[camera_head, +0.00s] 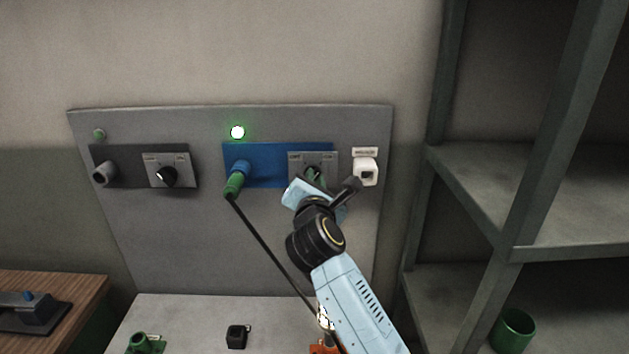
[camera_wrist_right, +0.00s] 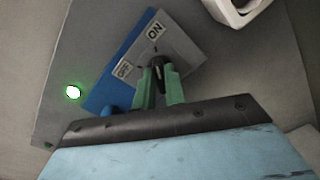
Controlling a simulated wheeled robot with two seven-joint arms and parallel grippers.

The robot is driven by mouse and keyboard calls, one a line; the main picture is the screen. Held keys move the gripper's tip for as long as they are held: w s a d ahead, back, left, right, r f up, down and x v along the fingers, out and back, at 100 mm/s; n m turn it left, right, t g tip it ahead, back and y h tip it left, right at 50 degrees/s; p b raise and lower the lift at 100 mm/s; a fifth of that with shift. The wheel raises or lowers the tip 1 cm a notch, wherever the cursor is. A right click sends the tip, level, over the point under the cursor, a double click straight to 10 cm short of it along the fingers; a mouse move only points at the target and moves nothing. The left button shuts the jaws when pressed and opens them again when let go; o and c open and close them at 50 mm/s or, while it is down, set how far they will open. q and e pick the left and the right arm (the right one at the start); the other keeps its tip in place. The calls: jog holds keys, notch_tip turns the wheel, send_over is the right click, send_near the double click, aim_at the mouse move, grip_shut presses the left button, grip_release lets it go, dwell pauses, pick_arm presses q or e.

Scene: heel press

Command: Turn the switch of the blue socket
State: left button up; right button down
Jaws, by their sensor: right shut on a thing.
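The blue socket panel (camera_head: 267,170) is on the grey wall board, with a green plug (camera_head: 235,185) in its blue socket. Its switch plate (camera_head: 329,160) is at its right end; the wrist view shows the plate (camera_wrist_right: 190,50) with ON and OFF labels. My right gripper (camera_head: 313,179) is at that switch. In the wrist view its green fingers (camera_wrist_right: 160,92) are shut on the black switch knob (camera_wrist_right: 157,66), one on each side. The knob seems turned toward ON. A lamp (camera_head: 237,132) above the blue panel glows green. My left gripper is not in view.
A dark panel (camera_head: 128,168) with a grey socket and black knob (camera_head: 166,176) is on the left. A white fixture (camera_head: 366,172) is close to the right of my gripper. A black cable (camera_head: 265,240) hangs from the plug. Metal shelving (camera_head: 480,200) stands at the right.

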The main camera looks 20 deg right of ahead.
jog(key=n+p, duration=0.3)
jog(key=n, duration=0.1)
jog(key=n+p, duration=0.2)
jog(key=n, duration=0.3)
jog(key=n+p, duration=0.3)
jog(key=n, duration=0.1)
jog(key=shift+w+a+n+p, duration=0.1)
jog(key=shift+a+n+p, duration=0.2)
jog(key=shift+n, duration=0.1)
dwell(0.5)
jog(key=c, duration=1.5)
grip_release()
jog(key=shift+o, duration=0.2)
